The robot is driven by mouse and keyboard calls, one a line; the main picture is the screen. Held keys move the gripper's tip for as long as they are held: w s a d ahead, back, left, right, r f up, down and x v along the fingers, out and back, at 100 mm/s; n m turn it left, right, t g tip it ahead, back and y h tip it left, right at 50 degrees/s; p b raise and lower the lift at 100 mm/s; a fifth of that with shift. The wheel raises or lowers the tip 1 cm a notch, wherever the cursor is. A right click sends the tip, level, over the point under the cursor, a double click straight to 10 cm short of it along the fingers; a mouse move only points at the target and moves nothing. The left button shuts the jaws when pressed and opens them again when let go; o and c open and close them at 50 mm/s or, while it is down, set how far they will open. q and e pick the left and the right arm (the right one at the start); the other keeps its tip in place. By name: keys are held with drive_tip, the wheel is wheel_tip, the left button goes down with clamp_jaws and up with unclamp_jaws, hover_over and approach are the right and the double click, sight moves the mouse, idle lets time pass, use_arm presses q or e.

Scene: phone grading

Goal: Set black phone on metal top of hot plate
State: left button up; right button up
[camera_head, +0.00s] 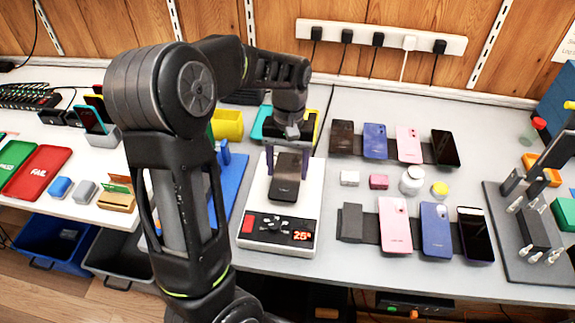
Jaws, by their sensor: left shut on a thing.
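The hot plate (257,213) is a white unit with a pale top, a red switch and a red display at its front. The black phone (287,177) lies over the middle of its top, long side pointing toward me. My left gripper (287,158) comes down from above and is shut on the far part of the phone. I cannot tell whether the phone rests on the metal top or hangs just above it. The gripper hides the far end of the phone and part of the plate's back. My right gripper is not in view.
Two rows of phones stand right of the hot plate, including a pink phone (395,225) and a dark phone (474,234). A white jar (412,180) stands between the rows. A metal fixture (532,225) is at far right. A red FAIL tray (37,172) lies at left.

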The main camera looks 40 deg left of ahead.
use_arm(q)
drive_tip(key=o, duration=1.6)
drive_tip(key=shift+o, duration=0.2)
drive_tip(key=shift+o, duration=0.9)
drive_tip(key=shift+r+p, duration=0.65)
drive_tip(key=shift+r, duration=0.05)
wheel_tip(320, 180, up, 7)
drive_tip(key=p, duration=0.5)
drive_tip(key=shift+p, duration=0.4)
drive_tip(key=shift+f, duration=0.1)
